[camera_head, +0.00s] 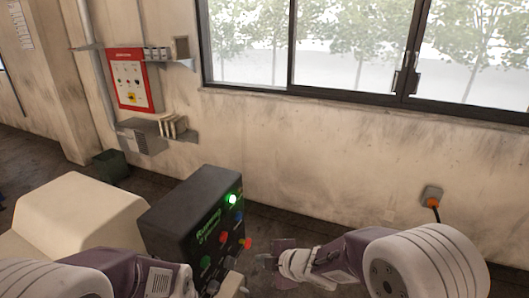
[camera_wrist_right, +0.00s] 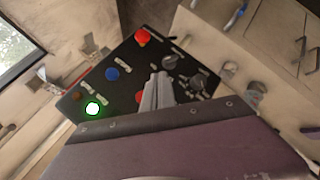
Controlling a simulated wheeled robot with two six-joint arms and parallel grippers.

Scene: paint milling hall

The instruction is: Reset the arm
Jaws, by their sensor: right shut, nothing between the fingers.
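My right gripper (camera_head: 264,262) is low in the head view, beside the right edge of the black control box (camera_head: 185,205). In the right wrist view its fingers (camera_wrist_right: 157,92) are together and empty, in front of the box's panel (camera_wrist_right: 125,58). Whether they touch the panel cannot be told. The panel carries a lit green lamp (camera_head: 232,199), a blue button (camera_head: 238,216), red buttons and dark knobs. In the wrist view the fingers partly cover one red button (camera_wrist_right: 139,97). My left arm (camera_head: 130,272) enters at the bottom left; its gripper does not show.
A beige machine housing (camera_head: 75,215) adjoins the control box on the left. A red-framed panel (camera_head: 131,80) and small shelves hang on the wall behind. A window (camera_head: 350,45) fills the upper right. A wall socket with an orange plug (camera_head: 433,202) is at the right.

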